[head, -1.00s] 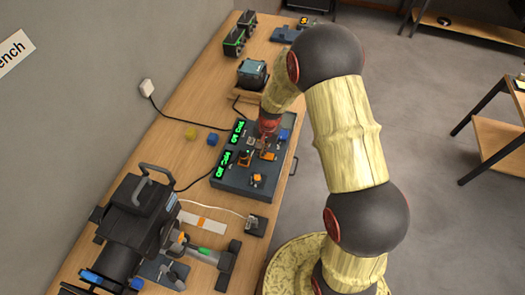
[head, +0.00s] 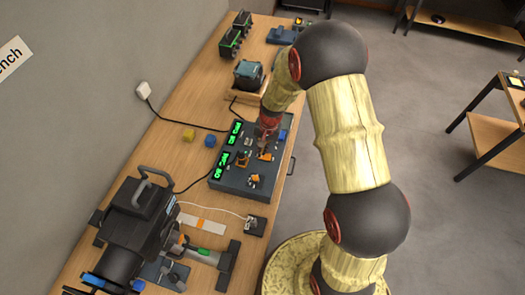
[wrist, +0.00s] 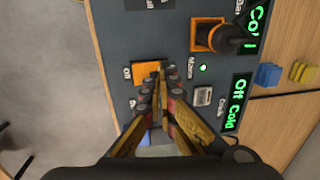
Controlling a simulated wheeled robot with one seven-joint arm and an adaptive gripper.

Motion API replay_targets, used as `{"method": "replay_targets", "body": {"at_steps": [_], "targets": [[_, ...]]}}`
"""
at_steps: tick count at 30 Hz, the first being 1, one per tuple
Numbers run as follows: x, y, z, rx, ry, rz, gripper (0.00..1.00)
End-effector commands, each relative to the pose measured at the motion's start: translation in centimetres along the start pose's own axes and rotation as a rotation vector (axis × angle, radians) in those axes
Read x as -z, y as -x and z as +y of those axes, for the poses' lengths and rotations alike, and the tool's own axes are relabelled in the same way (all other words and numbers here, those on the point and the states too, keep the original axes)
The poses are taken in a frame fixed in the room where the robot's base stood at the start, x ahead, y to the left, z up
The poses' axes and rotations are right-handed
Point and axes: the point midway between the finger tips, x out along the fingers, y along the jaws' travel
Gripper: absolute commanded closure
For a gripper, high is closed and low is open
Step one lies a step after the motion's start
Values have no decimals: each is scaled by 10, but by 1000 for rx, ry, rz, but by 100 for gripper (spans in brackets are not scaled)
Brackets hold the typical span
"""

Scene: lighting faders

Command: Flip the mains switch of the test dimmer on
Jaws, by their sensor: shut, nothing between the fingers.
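The dimmer box is a dark grey panel (head: 232,184) on the bench, and it also fills much of the wrist view (wrist: 165,35). An orange mains switch (wrist: 143,74) lies flat in the panel, beside the words "Mains" and "On"/"Off". My gripper (wrist: 158,72) is shut and empty, its fingertips at the right part of this switch. I cannot tell whether they touch it, and they hide part of it. A small green lamp (wrist: 203,68) is lit to its right. In the head view my gripper (head: 263,143) is over the panel, partly hidden by the arm.
A second orange-framed control with a black knob (wrist: 213,36) stands up nearby. Green displays (wrist: 237,103) show "Off Cold". Yellow (head: 188,135) and blue (head: 210,140) blocks lie left of the box. A large black lamp (head: 135,215) stands at the near bench end.

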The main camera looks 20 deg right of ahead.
Motion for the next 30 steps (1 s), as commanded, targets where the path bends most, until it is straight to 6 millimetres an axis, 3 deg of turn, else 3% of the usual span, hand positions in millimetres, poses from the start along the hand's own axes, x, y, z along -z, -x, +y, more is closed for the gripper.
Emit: {"method": "replay_targets", "body": {"at_steps": [3, 15, 21, 30], "targets": [[5, 27, -4, 1, 0, 2, 100], [6, 102, -23, 2, 3, 3, 100], [5, 120, -27, 0, 1, 0, 100], [5, 124, -28, 0, 1, 0, 100]]}}
